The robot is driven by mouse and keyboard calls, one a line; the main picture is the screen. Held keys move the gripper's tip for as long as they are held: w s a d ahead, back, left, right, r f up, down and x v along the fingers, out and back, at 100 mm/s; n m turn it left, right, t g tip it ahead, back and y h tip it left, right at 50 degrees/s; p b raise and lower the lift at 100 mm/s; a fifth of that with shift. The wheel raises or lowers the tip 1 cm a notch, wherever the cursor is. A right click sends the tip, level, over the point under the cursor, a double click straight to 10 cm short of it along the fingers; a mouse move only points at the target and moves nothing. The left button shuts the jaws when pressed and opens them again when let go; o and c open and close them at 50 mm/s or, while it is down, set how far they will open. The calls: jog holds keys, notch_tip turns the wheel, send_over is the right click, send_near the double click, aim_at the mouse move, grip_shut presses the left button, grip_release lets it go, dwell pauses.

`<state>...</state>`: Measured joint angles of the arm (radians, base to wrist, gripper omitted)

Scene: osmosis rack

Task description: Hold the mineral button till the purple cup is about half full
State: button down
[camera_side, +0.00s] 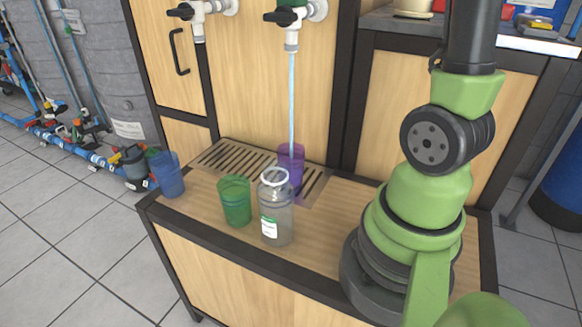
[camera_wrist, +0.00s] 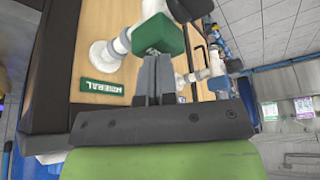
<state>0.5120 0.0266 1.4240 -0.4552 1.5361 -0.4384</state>
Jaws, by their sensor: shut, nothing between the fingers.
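The purple cup (camera_side: 291,160) stands upright on the slatted drip grate under the right tap (camera_side: 291,38). A thin pale stream runs from this tap into the cup. The cup's lower part looks darker, but a glass bottle partly hides it and I cannot read the level exactly. In the wrist view, my shut, empty gripper (camera_wrist: 154,58) has its fingertips against the green mineral button (camera_wrist: 160,36), beside the green MINERAL label (camera_wrist: 102,91). The button also shows at the top edge of the side view (camera_side: 262,3). The gripper is outside the side view.
A clear bottle (camera_side: 276,220) with a white ring stands in front of the purple cup. A green cup (camera_side: 235,207) is left of it, and a blue cup (camera_side: 170,180) is at the counter's left end. The left tap (camera_side: 198,30) shows no stream.

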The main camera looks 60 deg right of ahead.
dwell(0.5)
jog(key=shift+r, duration=3.05)
jog(key=s+a+f+n+t+y, duration=0.1)
jog(key=s+a+f+y, duration=0.1)
jog(key=s+a+f, duration=0.3)
jog(key=s+a+f+n+t+y, duration=0.1)
jog(key=s+a+f+t+y, duration=0.1)
jog(key=s+a+f, duration=0.4)
jog(key=a+f, duration=0.4)
jog(key=a, duration=0.2)
jog(key=shift+s+a, duration=0.15)
jog(key=shift+f, duration=0.1)
